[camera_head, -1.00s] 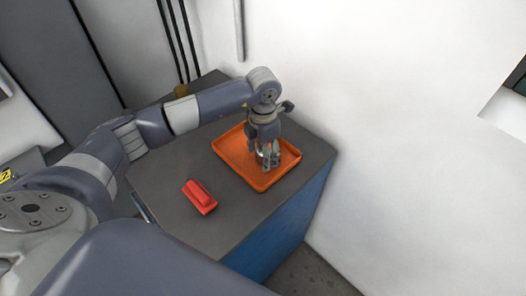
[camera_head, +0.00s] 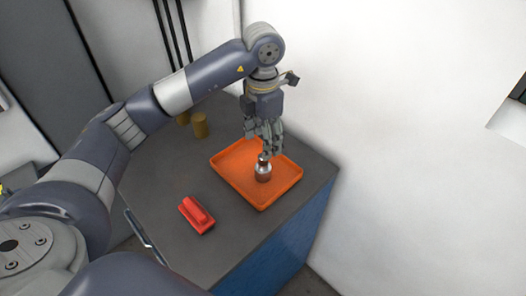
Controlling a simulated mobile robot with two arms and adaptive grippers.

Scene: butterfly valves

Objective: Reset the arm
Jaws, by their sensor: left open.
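My left arm reaches in from the left, and my left gripper (camera_head: 268,152) points down above the orange tray (camera_head: 229,172). The gripper is open, with its fingertips just above a small metallic valve piece (camera_head: 263,172). The piece stands in the tray, toward its right side. Whether the fingertips touch its top is hard to tell. My right gripper does not show.
The tray lies on a dark grey cabinet top (camera_head: 165,172) with blue sides. A red brush-like block (camera_head: 196,214) lies at the front left. Two brass-coloured cylinders stand behind, one of them (camera_head: 200,125) clear of the arm. A white wall (camera_head: 400,90) rises at the right.

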